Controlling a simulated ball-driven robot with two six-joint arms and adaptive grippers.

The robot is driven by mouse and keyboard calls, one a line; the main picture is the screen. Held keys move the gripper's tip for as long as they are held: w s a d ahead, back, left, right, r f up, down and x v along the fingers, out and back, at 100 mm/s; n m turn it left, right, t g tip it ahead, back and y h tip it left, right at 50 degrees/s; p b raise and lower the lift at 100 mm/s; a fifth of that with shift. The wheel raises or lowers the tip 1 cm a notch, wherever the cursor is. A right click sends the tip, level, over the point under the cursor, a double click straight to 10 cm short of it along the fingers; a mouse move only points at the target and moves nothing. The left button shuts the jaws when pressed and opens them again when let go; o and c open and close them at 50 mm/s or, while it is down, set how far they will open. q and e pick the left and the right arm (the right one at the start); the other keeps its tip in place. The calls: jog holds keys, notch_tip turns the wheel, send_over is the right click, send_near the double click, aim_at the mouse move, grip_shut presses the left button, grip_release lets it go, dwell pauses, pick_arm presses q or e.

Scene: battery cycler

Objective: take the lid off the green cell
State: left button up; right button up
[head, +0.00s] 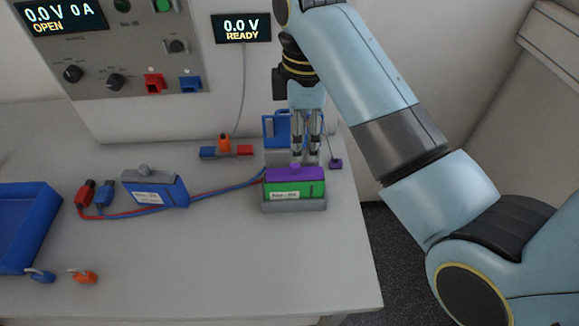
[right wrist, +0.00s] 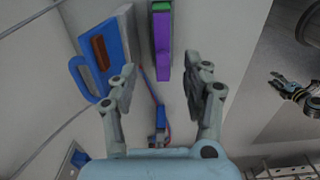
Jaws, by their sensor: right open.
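The green cell (head: 315,189) stands upright in a grey holder (head: 293,207) near the table's right side, with a white label on its front. In the right wrist view the purple lid (right wrist: 162,48) lies ahead between the fingers, with a bit of green at the top edge. My right gripper (head: 305,157) is open above and just behind the lid. The right wrist view shows its fingers (right wrist: 172,85) apart and empty.
A blue stand with a handle (head: 270,128) is close behind the cell. A blue cell (head: 155,190) with red and blue leads is to the left. The front of the table is clear.

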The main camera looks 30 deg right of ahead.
aim_at(301, 170)
jog(key=shift+s+f, duration=0.25)
jog(key=shift+f, duration=0.75)
jog(key=shift+f+p, duration=0.3)
jog(key=shift+f, duration=0.05)
notch_tip(301, 170, down, 5)
jog(key=shift+r+p, duration=0.1)
jog(key=shift+p, duration=0.45)
jog(key=shift+w, duration=0.1)
jog(key=c, duration=0.9)
pick_arm(q)
jog(key=shift+s+r, duration=0.8)
pick_arm(e)
jog(key=shift+c, duration=0.2)
